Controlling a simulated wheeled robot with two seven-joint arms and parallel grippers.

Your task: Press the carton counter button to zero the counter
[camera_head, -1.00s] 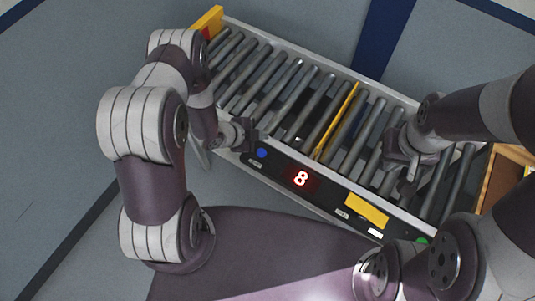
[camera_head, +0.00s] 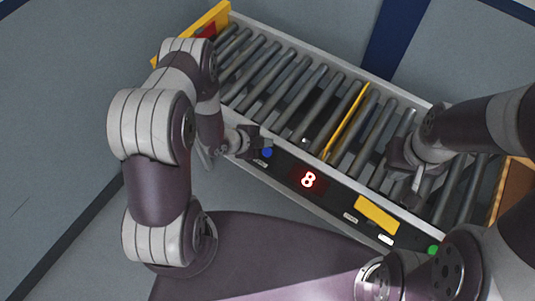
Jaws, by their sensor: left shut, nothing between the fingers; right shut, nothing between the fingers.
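A round blue button (camera_head: 267,153) sits on the panel to the left of the display. A round green button (camera_head: 433,250) sits at the panel's right end. My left gripper (camera_head: 262,146) is shut and empty, with its tip right at the blue button and partly over it. I cannot tell whether it touches the button. My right gripper (camera_head: 415,188) is shut and empty above the rollers at the right.
The conveyor's grey rollers (camera_head: 290,85) run behind the panel, with a yellow bar (camera_head: 346,120) across them. A yellow end stop (camera_head: 212,20) stands at the far left end. A yellow plate (camera_head: 377,214) is on the panel. A brown box (camera_head: 514,182) is at the right edge.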

